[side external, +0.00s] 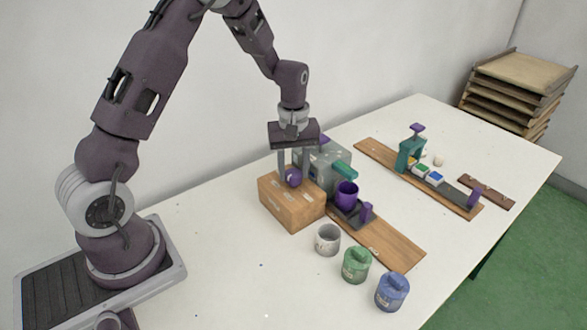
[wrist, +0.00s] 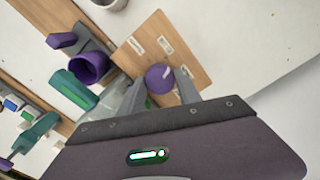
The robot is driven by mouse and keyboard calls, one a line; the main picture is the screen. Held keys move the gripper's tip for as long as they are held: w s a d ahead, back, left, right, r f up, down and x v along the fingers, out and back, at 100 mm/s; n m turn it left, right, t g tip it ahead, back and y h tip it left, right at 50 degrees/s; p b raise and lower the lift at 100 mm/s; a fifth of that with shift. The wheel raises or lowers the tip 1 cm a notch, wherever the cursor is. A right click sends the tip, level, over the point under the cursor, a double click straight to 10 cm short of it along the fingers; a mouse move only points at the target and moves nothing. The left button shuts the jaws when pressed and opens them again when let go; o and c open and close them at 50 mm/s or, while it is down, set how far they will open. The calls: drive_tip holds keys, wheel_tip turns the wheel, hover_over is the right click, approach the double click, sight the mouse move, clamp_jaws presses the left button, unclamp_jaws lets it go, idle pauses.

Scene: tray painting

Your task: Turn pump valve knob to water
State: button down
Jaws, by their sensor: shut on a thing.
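The pump valve knob (side external: 293,177) is purple and round and sits on top of a wooden box (side external: 291,209). In the wrist view the knob (wrist: 158,80) carries a short white pointer mark toward its upper right side. Pale labels lie around it on the box top (wrist: 188,52), too small to read. My gripper (side external: 293,179) points straight down and is shut on the knob. In the wrist view its fingers (wrist: 160,88) stand on either side of the knob and hide part of the box top.
A grey-green pump body with a teal spout (side external: 345,172) stands behind the box, beside a purple cup (side external: 347,194) on a wooden board. Grey (side external: 327,239), green (side external: 356,265) and blue (side external: 392,292) pots stand in front. The table's left front is mostly clear.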

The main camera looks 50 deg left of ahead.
drive_tip(key=m, duration=0.5)
drive_tip(key=shift+r+m, duration=0.1)
drive_tip(key=shift+m, duration=0.2)
drive_tip(key=m, duration=1)
drive_tip(key=shift+m, duration=0.4)
drive_tip(key=m, duration=0.4)
drive_tip(key=shift+m, duration=0.7)
drive_tip(key=c, duration=0.8)
unclamp_jaws()
drive_tip(key=shift+c, duration=0.2)
